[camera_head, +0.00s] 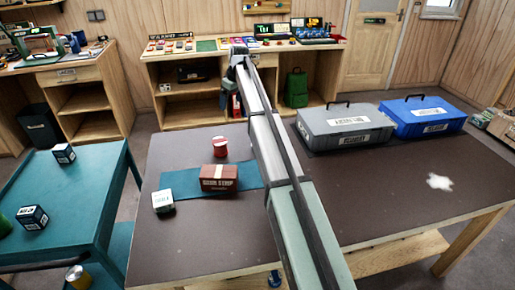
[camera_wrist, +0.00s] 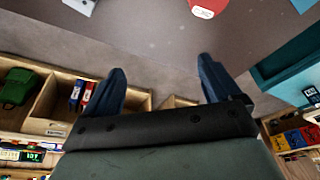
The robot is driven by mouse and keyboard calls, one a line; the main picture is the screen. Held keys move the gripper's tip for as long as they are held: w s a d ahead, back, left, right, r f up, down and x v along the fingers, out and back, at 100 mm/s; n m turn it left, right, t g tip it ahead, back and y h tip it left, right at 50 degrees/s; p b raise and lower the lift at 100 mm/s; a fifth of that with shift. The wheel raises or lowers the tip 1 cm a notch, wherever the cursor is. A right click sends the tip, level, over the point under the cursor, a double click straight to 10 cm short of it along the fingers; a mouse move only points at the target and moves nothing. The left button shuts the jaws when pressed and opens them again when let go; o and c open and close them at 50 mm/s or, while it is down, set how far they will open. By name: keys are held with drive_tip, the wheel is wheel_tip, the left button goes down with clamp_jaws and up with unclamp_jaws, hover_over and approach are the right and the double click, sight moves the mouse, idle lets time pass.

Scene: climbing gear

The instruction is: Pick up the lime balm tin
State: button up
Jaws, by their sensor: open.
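I cannot make out a lime balm tin for certain in either view. A green rounded object (camera_head: 4,226) is cut off at the left edge on the teal cart, too little shown to name. My gripper (camera_wrist: 161,65) is open and empty in the wrist view, with bare floor between its fingers. A red round item (camera_wrist: 207,7) shows beyond the fingertips. My arm hides part of the table in the head view.
A grey case (camera_head: 346,128) and a blue case (camera_head: 422,117) stand at the table's back right, near a white crumpled patch (camera_head: 439,182). The teal cart (camera_head: 75,190) holds two small boxes. The table's right front is clear. Wooden shelving (camera_wrist: 40,110) shows in the wrist view.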

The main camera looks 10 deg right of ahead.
drive_tip(key=s+d+f+n+g+h, duration=0.2)
drive_tip(key=s+d+f+n, duration=0.1)
drive_tip(key=s+d, duration=0.6)
wheel_tip(320, 180, down, 8)
drive_tip(key=shift+f, duration=0.2)
drive_tip(key=shift+w+d+f, duration=0.1)
drive_tip(key=shift+w+f, duration=0.1)
drive_tip(key=shift+f, duration=1.2)
drive_tip(key=shift+w+f, duration=0.15)
drive_tip(key=shift+f, duration=1.25)
drive_tip(key=c, duration=1.2)
